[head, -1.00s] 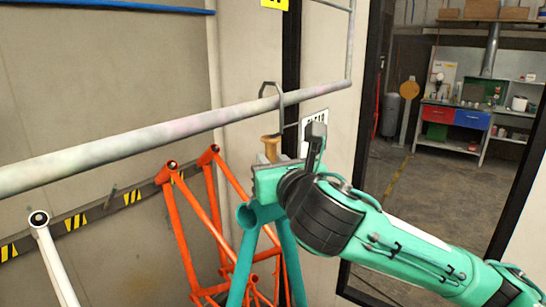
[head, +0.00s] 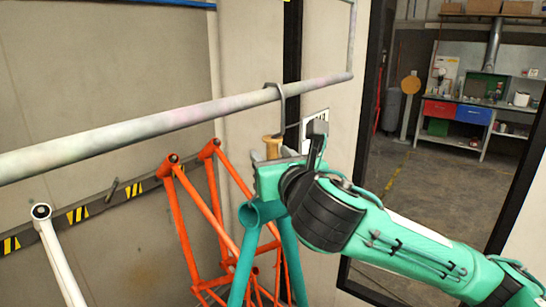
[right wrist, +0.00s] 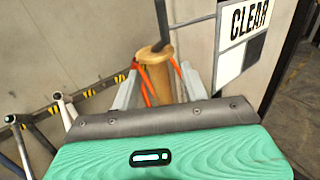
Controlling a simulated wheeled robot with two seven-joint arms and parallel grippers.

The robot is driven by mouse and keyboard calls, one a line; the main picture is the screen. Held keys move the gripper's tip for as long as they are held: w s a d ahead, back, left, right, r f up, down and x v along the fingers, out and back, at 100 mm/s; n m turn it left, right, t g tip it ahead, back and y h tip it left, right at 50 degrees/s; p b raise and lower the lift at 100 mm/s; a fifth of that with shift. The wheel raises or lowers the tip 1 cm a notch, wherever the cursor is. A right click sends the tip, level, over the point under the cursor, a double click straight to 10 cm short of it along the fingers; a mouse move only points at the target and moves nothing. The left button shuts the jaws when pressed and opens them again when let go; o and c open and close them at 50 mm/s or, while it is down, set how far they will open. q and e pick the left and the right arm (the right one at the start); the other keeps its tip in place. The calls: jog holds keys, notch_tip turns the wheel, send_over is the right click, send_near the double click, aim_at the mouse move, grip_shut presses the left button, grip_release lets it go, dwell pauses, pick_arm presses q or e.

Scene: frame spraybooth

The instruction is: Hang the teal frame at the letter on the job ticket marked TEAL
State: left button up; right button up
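The teal frame (head: 240,262) hangs upright below my right gripper in the head view, its lower part cut off by the picture edge. A tan spool-shaped grip (head: 272,147) with a grey hook (head: 281,100) stands above it. The hook lies over the pale rail (head: 150,124) near its right end, seemingly resting on it. In the right wrist view my right gripper (right wrist: 160,88) has one grey finger on each side of the tan grip (right wrist: 155,68), with narrow gaps between, so it looks slightly open. The job ticket and the rail's letters are not in view. My left gripper is not in view.
Orange frames (head: 178,212) hang close behind and left of the teal frame. A white frame (head: 58,250) is at far left. A sign reading CLEAR (right wrist: 248,20) is on the wall just right of the gripper. A dark-edged doorway opens at right onto a workbench (head: 455,125).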

jog(key=shift+w+f, duration=0.1)
jog(key=shift+f, duration=0.2)
jog(key=b+v, duration=0.5)
jog(key=v, duration=0.9)
jog(key=d+f+m+g+h, duration=0.2)
jog(key=d+f+m+g, duration=0.2)
jog(key=f+m, duration=1.1)
jog(key=d+f+m+g+h, duration=0.1)
jog(key=d+f+m+g, duration=0.25)
jog(key=f+m, duration=1.1)
jog(key=s+d+f+m+g+h, duration=0.25)
jog(key=s+d+f+m, duration=0.2)
jog(key=s+f, duration=0.6)
jog(key=s+d+f+m+g+h, duration=0.1)
jog(key=s+d+f+m+g, duration=0.45)
jog(key=f, duration=0.85)
jog(key=s+f+n, duration=0.1)
jog(key=s+f, duration=0.1)
jog(key=f, duration=1.5)
jog(key=s+f+n, duration=0.1)
jog(key=s+f, duration=0.1)
jog(key=f, duration=1.5)
jog(key=s+d+f, duration=0.2)
jog(key=s+f, duration=0.6)
jog(key=s, duration=0.1)
jog(key=s+d+f, duration=0.1)
jog(key=s+f, duration=0.8)
jog(key=shift+d, duration=0.35)
